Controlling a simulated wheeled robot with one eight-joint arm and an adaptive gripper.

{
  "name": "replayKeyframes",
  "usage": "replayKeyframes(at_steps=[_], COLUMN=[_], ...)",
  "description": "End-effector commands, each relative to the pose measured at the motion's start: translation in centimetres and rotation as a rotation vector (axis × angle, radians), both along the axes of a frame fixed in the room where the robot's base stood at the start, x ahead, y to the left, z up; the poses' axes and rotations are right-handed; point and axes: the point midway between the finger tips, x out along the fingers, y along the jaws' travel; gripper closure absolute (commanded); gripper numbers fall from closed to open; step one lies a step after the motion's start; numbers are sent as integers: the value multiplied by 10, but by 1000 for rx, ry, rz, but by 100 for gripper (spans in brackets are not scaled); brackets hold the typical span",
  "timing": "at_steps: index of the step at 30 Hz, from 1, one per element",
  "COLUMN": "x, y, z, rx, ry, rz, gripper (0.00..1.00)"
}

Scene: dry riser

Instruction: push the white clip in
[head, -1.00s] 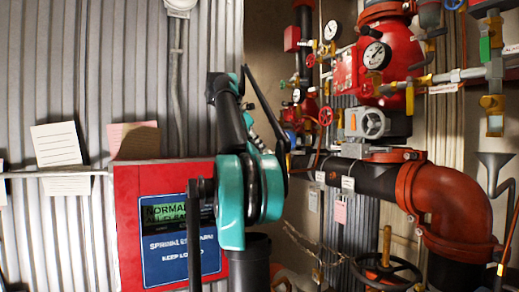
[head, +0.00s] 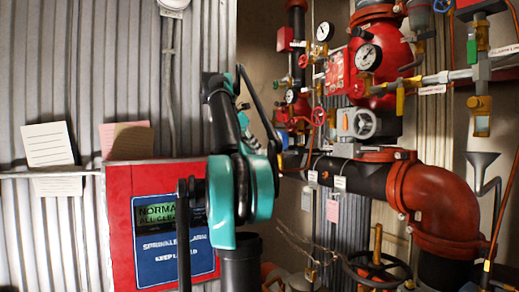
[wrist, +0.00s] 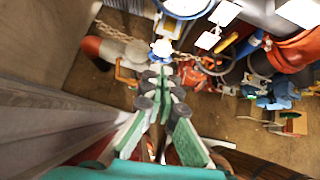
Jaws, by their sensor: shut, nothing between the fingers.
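My gripper (wrist: 163,84) is shut and empty in the wrist view, its green-padded fingers together and pointing up the picture. In the head view my teal and black arm hides it. A small white piece (wrist: 162,48) shows just beyond the fingertips, under a blue-rimmed round part (wrist: 186,6). I cannot tell for sure that this piece is the white clip, or whether the fingers touch it. I cannot make out the clip in the head view.
A red alarm panel (head: 120,225) is on the corrugated wall at left. Right of my arm are a dark pipe (head: 375,178) with a red elbow (head: 450,200), gauges (head: 368,57) and valves. White tags (wrist: 207,40) hang near the gripper. A dark handwheel (head: 378,285) is low.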

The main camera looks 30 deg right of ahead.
Motion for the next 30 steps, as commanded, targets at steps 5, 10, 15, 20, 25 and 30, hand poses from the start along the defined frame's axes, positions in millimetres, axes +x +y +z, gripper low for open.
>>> replayKeyframes(at_steps=[5,10,15,20,25,30], x=[0,-1,-2,-3,-4,-4], y=[28,52,68,77,81,81], z=[16,42,60,70,73,74], rx=[1,2,2,2,2,2], ry=[0,0,-1,-1,-1,-1], rz=[3,1,1,-1,-1,-1], gripper=[100,100,100,100,100,100])
